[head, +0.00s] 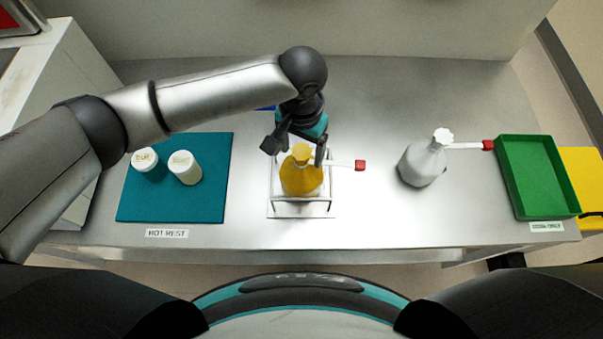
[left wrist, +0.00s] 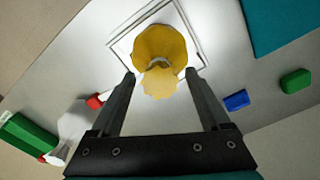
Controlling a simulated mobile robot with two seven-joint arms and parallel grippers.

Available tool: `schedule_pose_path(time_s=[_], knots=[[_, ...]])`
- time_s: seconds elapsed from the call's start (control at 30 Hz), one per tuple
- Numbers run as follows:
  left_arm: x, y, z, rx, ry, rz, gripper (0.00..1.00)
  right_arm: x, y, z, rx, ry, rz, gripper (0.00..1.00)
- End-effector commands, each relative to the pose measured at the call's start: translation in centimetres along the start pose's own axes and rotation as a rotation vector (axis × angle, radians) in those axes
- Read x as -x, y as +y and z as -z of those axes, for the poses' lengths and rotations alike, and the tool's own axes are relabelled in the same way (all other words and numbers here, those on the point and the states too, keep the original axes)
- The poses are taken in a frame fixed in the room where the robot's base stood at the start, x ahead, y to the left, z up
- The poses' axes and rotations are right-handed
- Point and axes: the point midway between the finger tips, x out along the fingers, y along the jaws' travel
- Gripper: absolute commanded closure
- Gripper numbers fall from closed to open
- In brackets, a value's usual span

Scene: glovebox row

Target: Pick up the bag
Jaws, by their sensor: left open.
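A yellow bag-like vessel (head: 301,180) with a gathered top stands upright in a pale square holder (head: 300,210) at the middle of the bench. A white strip with a red end sticks out to its right. The yellow bag also shows in the left wrist view (left wrist: 160,45), its top towards the camera. My left gripper (head: 296,152) is open above and behind it, with one finger on each side of its top (left wrist: 160,79). I cannot tell whether the fingers touch it. A similar white one (head: 422,165) stands farther right. My right gripper is not in view.
A teal mat (head: 205,208) with two white-lidded containers (head: 185,167) lies at left. A green tray (head: 538,175) is at right, beside a yellow object (head: 583,180). Small blue (left wrist: 236,100) and green (left wrist: 295,80) objects lie near the back. The bench is clear around the white vessel.

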Motion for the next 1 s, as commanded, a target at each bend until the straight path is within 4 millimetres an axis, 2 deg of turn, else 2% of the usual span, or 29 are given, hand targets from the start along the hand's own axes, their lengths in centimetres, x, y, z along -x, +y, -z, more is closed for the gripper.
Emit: schedule_pose_path(time_s=[0.1,0.37,1.0], knots=[[-1.28,0.01,-0.02,0.0,0.0,0.0,0.2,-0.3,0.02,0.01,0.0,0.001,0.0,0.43],[-1.44,0.01,0.0,-0.001,0.001,0.0,0.2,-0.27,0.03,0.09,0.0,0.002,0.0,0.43],[-1.38,0.0,0.02,0.0,0.002,0.0,0.92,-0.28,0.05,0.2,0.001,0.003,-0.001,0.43]])
